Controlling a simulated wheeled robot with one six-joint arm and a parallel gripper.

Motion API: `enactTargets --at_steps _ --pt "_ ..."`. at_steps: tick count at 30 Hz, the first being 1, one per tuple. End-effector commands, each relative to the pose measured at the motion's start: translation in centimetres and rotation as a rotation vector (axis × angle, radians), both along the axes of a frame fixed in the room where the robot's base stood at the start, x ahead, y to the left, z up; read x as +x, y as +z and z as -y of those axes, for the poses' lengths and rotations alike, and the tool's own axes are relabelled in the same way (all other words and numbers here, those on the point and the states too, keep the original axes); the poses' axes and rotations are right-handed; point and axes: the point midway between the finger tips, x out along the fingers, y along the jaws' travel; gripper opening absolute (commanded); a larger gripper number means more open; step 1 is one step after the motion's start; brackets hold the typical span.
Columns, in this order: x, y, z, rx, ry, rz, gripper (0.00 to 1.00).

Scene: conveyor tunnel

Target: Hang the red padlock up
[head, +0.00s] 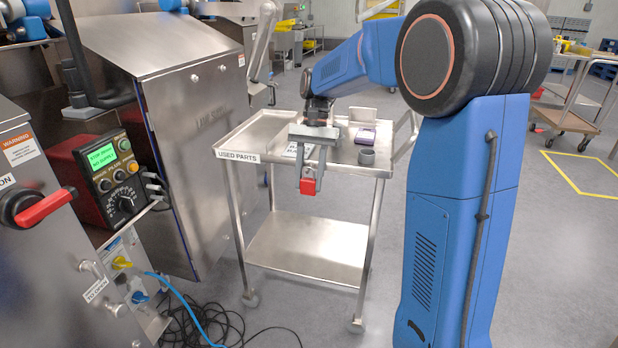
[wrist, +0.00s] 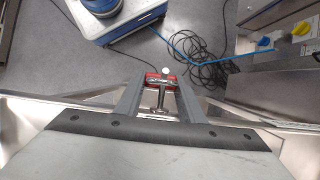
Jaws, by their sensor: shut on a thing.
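The red padlock (head: 308,186) hangs from the fingers of my gripper (head: 308,170) in the head view, in front of the steel cart. My gripper is shut on the padlock and holds it in the air, apart from the cart's front edge. In the wrist view the padlock (wrist: 161,80) shows between the two grey fingertips (wrist: 160,97), its metal shackle towards the palm. A red-handled rotary switch (head: 42,207) sits on the steel cabinet at the left in the head view. No padlock hangs on it.
The cart labelled USED PARTS (head: 240,156) carries a grey cup (head: 366,157) and a purple item (head: 365,136). A control box with a green screen (head: 108,165) and a steel machine housing (head: 195,130) stand left. Black cables (head: 215,325) lie on the floor.

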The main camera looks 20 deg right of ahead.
Motion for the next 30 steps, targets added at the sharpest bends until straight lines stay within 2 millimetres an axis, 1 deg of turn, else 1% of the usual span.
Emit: enactTargets --at_steps 1,8,9,11,12,20,23,26,30 --pt "0.2 -0.8 0.3 -0.005 -0.003 -0.004 0.00" --pt "0.2 -0.9 0.3 -0.005 -0.002 -0.004 0.00" --pt "0.2 -0.9 0.3 -0.005 -0.002 -0.004 0.42" --pt "0.2 -0.9 0.3 -0.005 -0.002 -0.004 0.56" --pt "0.2 -0.9 0.3 -0.004 -0.002 -0.003 0.57" --pt "0.2 -0.7 0.2 -0.004 -0.003 -0.002 0.57" --pt "0.4 -0.3 0.3 -0.003 -0.003 -0.001 0.57" --pt "0.8 0.7 0.5 -0.003 -0.004 0.002 0.57" --pt "1.5 3.0 1.0 -0.002 -0.004 0.003 0.57"
